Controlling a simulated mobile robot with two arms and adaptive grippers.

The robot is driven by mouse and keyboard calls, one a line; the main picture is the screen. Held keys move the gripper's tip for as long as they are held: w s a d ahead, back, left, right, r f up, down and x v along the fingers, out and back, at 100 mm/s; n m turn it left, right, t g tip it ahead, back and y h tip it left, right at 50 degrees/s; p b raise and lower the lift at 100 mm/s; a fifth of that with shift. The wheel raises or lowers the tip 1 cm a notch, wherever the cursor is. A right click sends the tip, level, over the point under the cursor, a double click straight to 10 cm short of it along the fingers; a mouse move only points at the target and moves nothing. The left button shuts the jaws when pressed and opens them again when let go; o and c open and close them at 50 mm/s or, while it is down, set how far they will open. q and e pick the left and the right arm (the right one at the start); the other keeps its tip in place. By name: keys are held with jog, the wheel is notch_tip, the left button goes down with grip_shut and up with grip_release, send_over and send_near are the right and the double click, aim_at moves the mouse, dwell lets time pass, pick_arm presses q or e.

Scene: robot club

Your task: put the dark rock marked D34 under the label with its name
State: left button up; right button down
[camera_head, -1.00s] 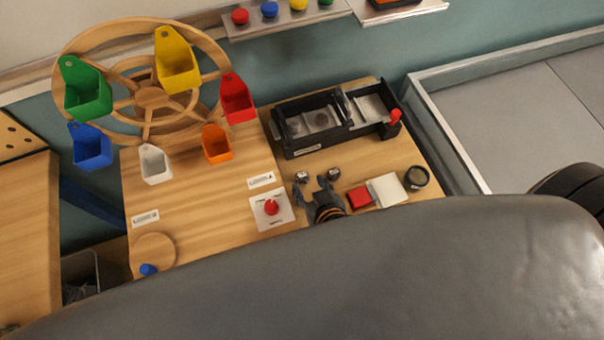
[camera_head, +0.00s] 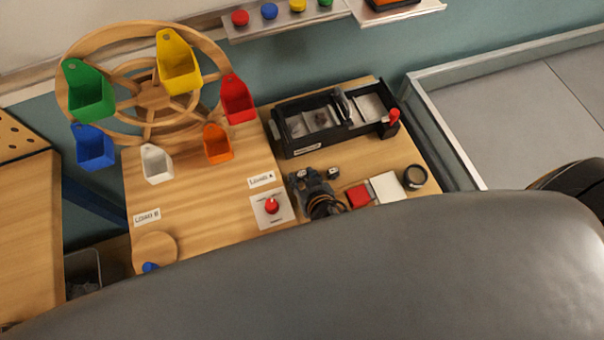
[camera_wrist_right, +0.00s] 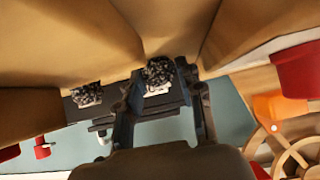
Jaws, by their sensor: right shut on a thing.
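My right gripper (camera_head: 309,178) is low over the wooden table, by two dark speckled rocks. In the right wrist view it (camera_wrist_right: 160,88) is shut on one dark rock (camera_wrist_right: 159,73), with a pale tag at its lower edge. The other dark rock (camera_wrist_right: 88,95) lies to the left there, apart from the fingers; in the head view it (camera_head: 333,173) lies just right of the gripper. I cannot read D34 on either. White label plates lie on the table, one by the red-knob switch (camera_head: 262,180) and one farther left (camera_head: 147,217). My left gripper is not seen.
A black frame (camera_head: 300,150) with a red handle stands behind the gripper. A red block (camera_head: 358,196), a white pad (camera_head: 387,187) and a round black item (camera_head: 415,177) lie right. A wooden wheel with coloured bins (camera_head: 150,92) stands left. The left table middle is clear.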

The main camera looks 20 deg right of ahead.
jog(key=shift+r, duration=0.1)
jog(key=shift+r+p, duration=0.6)
jog(key=shift+p, duration=0.15)
notch_tip(320, 180, up, 3)
jog(key=p, duration=0.3)
jog(key=shift+f, duration=0.15)
jog(key=a+p+v, duration=0.2)
jog(key=v, duration=0.6)
jog(key=s+a+f+p+v, duration=0.1)
jog(key=p+v, duration=0.2)
jog(key=v, duration=0.5)
notch_tip(320, 180, up, 5)
jog(key=m+h+b, duration=0.2)
jog(key=m+b, duration=0.1)
jog(key=b, duration=0.2)
send_over(303, 179)
jog(key=w+d, duration=0.2)
jog(key=d, duration=0.5)
jog(key=w+r+n+y+b, duration=0.1)
jog(key=w+r+b, duration=0.3)
jog(key=r, duration=0.7)
jog(key=shift+w+d+r+n+y, duration=0.3)
jog(key=shift+w+n, duration=0.1)
jog(key=shift+n, duration=0.4)
